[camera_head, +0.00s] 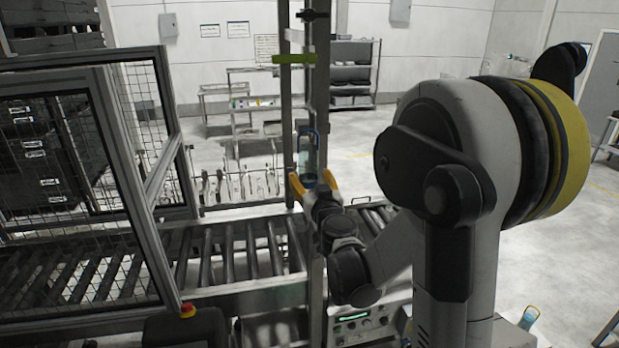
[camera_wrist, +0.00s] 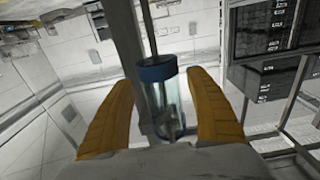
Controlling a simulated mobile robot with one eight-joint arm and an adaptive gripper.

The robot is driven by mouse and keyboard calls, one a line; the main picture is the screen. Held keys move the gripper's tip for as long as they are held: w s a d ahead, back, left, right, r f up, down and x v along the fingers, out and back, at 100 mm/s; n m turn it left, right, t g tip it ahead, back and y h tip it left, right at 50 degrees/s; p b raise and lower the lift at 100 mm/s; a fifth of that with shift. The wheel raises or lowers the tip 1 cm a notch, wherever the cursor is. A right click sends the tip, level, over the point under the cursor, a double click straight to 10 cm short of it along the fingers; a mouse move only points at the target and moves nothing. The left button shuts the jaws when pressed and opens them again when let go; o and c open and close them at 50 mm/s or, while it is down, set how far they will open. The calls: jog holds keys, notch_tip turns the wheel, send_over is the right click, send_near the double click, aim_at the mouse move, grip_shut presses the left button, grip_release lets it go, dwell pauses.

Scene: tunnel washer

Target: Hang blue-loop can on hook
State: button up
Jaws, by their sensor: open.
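A clear can (camera_head: 309,160) with a blue loop (camera_head: 308,133) at its top stands upright in front of a grey metal post (camera_head: 318,90). In the wrist view the clear can (camera_wrist: 172,100) has a blue band (camera_wrist: 157,70) at its end, and a thin rod runs from there along the post. My gripper (camera_head: 311,177) is open, its orange fingers on either side of the can's lower part. In the wrist view gaps show between the can and both fingers of my gripper (camera_wrist: 160,88). I cannot make out the hook or whether the loop is on it.
A roller conveyor (camera_head: 230,250) runs below, with a mesh guard (camera_head: 80,150) at left. Another container with a blue rim (camera_head: 528,318) is at lower right. A control box (camera_head: 355,325) sits below the gripper. Shelves (camera_head: 352,75) stand behind; the floor at right is open.

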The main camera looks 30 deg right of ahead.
jog(key=v, duration=1.2)
jog(key=s+a+f+n+g+y+b, duration=0.2)
jog(key=a+f+y+b, duration=0.2)
jog(key=a+f+b, duration=0.5)
jog(key=s+a+f+n+g+y+b, duration=0.1)
jog(key=a+f+n+g+y+b, duration=0.2)
jog(key=a+f+b, duration=0.7)
jog(key=s+d+f+g+b, duration=0.1)
jog(key=s+f+b, duration=0.4)
jog(key=f, duration=0.3)
jog(key=s+d+f+m+g+h+b, duration=0.1)
jog(key=s+f+g+b, duration=0.1)
jog(key=s+f+b, duration=0.3)
jog(key=s+d+f+g+h+b, duration=0.1)
jog(key=s+f+g+b, duration=0.1)
jog(key=s+f+b, duration=0.3)
notch_tip(320, 180, down, 7)
jog(key=b, duration=0.3)
jog(key=shift+s+d+r+m, duration=0.15)
jog(key=shift+s+r+m, duration=0.1)
jog(key=shift+m, duration=0.15)
